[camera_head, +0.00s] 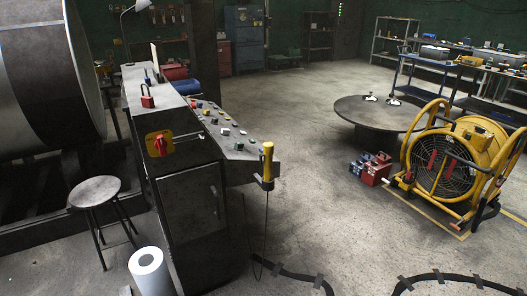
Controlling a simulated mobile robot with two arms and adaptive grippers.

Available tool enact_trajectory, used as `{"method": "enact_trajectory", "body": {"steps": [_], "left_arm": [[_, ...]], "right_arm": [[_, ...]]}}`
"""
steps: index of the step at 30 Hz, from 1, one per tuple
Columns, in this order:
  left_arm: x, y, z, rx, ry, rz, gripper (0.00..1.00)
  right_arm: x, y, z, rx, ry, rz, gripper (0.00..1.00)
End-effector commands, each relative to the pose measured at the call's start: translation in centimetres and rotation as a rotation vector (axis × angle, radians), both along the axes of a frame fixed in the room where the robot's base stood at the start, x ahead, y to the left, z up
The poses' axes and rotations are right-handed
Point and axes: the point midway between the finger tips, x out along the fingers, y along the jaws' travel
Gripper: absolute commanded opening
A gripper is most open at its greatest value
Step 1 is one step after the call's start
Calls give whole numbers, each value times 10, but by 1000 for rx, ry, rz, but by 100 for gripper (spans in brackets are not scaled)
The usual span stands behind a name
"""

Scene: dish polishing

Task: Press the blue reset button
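A dark metal control console (190,185) stands left of the middle. Its sloped top panel (232,118) carries several small buttons and knobs in red, green, white and dark colours. The buttons are too small here for me to tell which one is the blue reset button. Neither my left gripper nor my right gripper is in view.
A red switch on a yellow plate (160,143) sits on the console's end. A yellow pendant (267,162) hangs at its right corner. A stool (94,191) and paper roll (150,270) stand near it. A yellow fan (450,165) stands right. Floor between is mostly clear; cables lie in front.

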Motion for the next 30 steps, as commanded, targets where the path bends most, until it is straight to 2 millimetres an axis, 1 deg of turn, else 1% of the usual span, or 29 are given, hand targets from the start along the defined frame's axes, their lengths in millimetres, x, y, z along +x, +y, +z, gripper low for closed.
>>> {"method": "enact_trajectory", "body": {"steps": [1,2,12,30], "left_arm": [[0,0,0,0,0,0,25],[0,0,0,0,0,0,23],[0,0,0,0,0,0,0],[0,0,0,0,0,0,0]], "right_arm": [[0,0,0,0,0,0,57],[0,0,0,0,0,0,57],[0,0,0,0,0,0,57],[0,0,0,-1,0,0,57]]}}
